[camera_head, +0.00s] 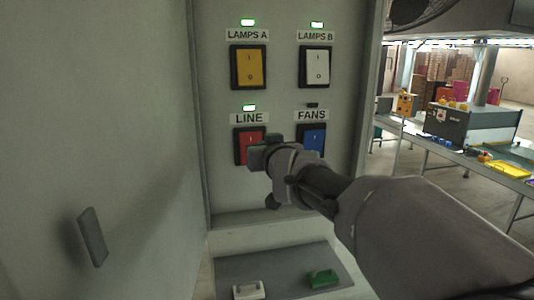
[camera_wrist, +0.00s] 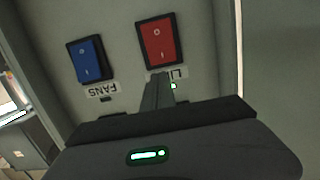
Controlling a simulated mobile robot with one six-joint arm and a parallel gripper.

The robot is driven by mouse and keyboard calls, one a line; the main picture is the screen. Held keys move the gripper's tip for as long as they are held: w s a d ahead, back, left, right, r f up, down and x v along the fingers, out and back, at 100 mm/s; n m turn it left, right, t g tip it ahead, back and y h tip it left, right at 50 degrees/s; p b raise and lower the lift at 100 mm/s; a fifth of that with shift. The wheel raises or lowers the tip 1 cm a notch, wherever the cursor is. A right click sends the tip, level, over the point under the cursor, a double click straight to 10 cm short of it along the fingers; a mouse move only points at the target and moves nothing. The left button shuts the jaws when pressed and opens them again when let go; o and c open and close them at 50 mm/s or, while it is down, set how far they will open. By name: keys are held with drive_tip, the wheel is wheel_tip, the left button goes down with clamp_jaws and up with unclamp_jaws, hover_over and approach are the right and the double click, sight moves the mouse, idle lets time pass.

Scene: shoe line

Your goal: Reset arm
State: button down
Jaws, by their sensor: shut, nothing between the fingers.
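My gripper (camera_head: 256,157) is shut and empty. In the head view it is in front of the lower part of the red LINE switch (camera_head: 245,138). In the wrist view, where the panel appears upside down, the closed fingertips (camera_wrist: 160,80) overlap the LINE label below the red switch (camera_wrist: 162,43). I cannot tell whether they touch the panel. The blue FANS switch (camera_head: 313,136) is partly hidden by my arm; it shows whole in the wrist view (camera_wrist: 90,59). The indicator above LINE is lit green; the one above FANS is dark.
Above are the yellow LAMPS A switch (camera_head: 248,68) and white LAMPS B switch (camera_head: 316,67), both with lit indicators. A cabinet door (camera_head: 110,130) stands open at left. A white piece (camera_head: 248,290) and a green piece (camera_head: 323,278) lie below. A conveyor (camera_head: 470,160) runs at right.

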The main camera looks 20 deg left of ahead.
drive_tip(key=s+d+f+m+g+h+b, duration=0.1)
drive_tip(key=s+d+f+m+h+b, duration=0.1)
drive_tip(key=s+d+f+b, duration=0.45)
drive_tip(key=s+d+f+m+g+h+b, duration=0.1)
drive_tip(key=s+d+f+m, duration=0.1)
drive_tip(key=s+d+f, duration=0.5)
drive_tip(key=s+d+f+m+g+h+b, duration=0.1)
drive_tip(key=s+d+f+m+h+b, duration=0.3)
drive_tip(key=d, duration=0.6)
drive_tip(key=s+d+f+m+g+b, duration=0.1)
drive_tip(key=s+d+f+g+b, duration=0.1)
drive_tip(key=s+f, duration=0.7)
drive_tip(key=s+d+f+m+g+b, duration=0.1)
drive_tip(key=s+d+f+g+b, duration=0.2)
drive_tip(key=s+d+f, duration=0.3)
drive_tip(key=s+f+b, duration=0.1)
drive_tip(key=s+f, duration=0.2)
drive_tip(key=f, duration=0.2)
drive_tip(key=shift+s+d+f+m+y, duration=0.2)
drive_tip(key=shift+d+m+y, duration=0.1)
drive_tip(key=shift+d, duration=0.05)
